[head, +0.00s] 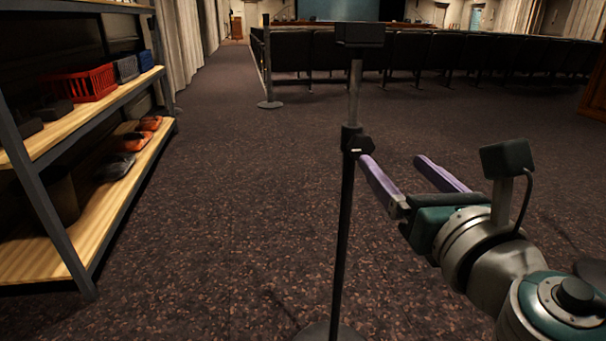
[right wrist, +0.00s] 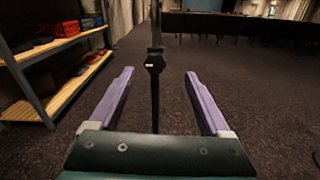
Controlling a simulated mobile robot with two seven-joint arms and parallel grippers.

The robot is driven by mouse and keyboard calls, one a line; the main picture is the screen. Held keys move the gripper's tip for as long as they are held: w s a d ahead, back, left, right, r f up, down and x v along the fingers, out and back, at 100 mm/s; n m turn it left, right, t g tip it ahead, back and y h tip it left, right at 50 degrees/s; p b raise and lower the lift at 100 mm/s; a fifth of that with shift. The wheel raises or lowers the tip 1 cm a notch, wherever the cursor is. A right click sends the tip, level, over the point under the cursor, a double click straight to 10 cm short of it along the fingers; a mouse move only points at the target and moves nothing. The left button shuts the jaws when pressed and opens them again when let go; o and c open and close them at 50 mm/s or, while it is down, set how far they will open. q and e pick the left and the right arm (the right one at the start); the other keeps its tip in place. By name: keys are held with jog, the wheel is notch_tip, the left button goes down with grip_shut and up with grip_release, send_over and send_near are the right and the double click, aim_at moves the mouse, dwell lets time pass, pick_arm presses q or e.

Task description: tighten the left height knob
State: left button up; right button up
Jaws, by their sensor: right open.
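A black stand (head: 346,225) rises upright from a round base, with a dark box (head: 360,35) at its top. A dark height knob (head: 360,146) with a small light mark sits on the collar partway up. My right gripper (head: 392,160) is open and empty, with purple fingers. In the head view its left fingertip appears close beside the knob. In the right wrist view the knob (right wrist: 155,63) shows between the spread fingertips, seemingly just beyond them; contact cannot be told. My left gripper is not in view.
A metal shelf with wooden boards (head: 100,118) stands at the left, holding a red crate (head: 80,84) and other items. Rows of dark chairs (head: 440,52) and a thin post (head: 267,65) are behind. Open carpet (head: 220,200) surrounds the stand.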

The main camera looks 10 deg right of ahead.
aim_at(363, 149)
jog(key=shift+n+y, duration=0.3)
jog(key=shift+n, duration=0.3)
jog(key=w+b, duration=0.1)
jog(key=w, duration=0.2)
jog(key=w+f+b, duration=0.1)
jog(key=w, duration=0.3)
jog(key=w+a+b, duration=0.1)
jog(key=w+b, duration=0.1)
jog(key=w, duration=0.1)
jog(key=shift+w+f, duration=0.25)
jog(key=shift+f, duration=0.15)
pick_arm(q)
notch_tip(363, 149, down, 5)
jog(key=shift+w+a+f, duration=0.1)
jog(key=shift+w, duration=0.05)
pick_arm(e)
grip_shut()
